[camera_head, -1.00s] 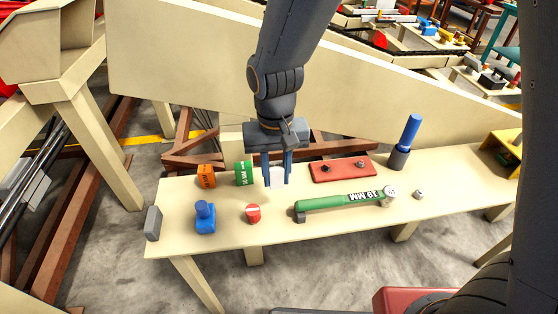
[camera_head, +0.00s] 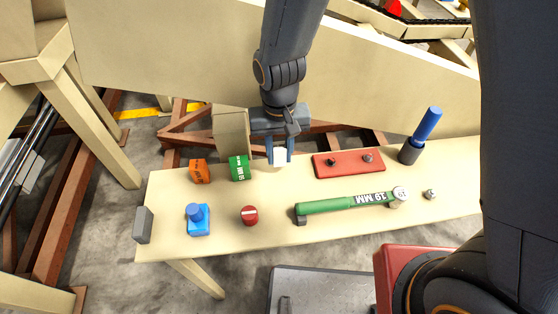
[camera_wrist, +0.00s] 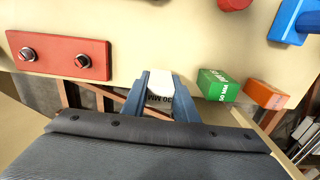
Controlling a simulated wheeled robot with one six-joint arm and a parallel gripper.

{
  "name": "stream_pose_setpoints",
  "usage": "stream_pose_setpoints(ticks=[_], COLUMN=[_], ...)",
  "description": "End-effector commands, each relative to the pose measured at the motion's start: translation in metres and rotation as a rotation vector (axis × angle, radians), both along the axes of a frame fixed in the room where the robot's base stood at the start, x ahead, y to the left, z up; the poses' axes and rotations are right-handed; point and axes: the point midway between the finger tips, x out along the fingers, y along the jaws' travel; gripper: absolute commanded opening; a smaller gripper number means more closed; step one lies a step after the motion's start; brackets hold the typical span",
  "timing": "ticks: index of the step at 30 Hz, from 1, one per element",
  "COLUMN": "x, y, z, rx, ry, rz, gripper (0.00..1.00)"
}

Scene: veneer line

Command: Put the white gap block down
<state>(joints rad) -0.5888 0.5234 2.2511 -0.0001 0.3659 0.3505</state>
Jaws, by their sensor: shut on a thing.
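The white gap block (camera_head: 280,157) is between the fingers of my gripper (camera_head: 279,153), near the back edge of the cream bench (camera_head: 255,237). In the wrist view, the white block (camera_wrist: 160,82) shows "30 MM" lettering on its side, with the fingers of my gripper (camera_wrist: 160,98) shut on either side of it. The block is upright. I cannot tell whether its underside touches the bench. A green block (camera_head: 238,168) stands to its left, apart from it, and an orange block (camera_head: 198,171) stands farther left.
A red plate with two bolts (camera_head: 348,163) lies to the right. A green 19 mm wrench (camera_head: 350,201), a red knob (camera_head: 250,215), a blue piece (camera_head: 198,219), a grey block (camera_head: 144,225) and a blue-handled tool (camera_head: 421,136) are also on the bench. Bare bench lies in front of the white block.

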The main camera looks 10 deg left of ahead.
Motion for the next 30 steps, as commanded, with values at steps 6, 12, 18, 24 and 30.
stream_pose_setpoints(ticks=[6, 12, 18, 24, 30], x=[-0.001, 0.000, 0.001, 0.000, 0.000], y=[-0.001, -0.001, -0.001, -0.001, -0.001], z=[-0.027, -0.039, -0.040, -0.043, -0.043], rx=[-0.002, 0.000, 0.000, 0.000, 0.000], ry=[0.004, 0.001, 0.000, 0.001, 0.001], rz=[-0.002, -0.002, -0.003, -0.003, -0.003], gripper=[0.00, 0.00, 0.00, 0.28, 0.45])
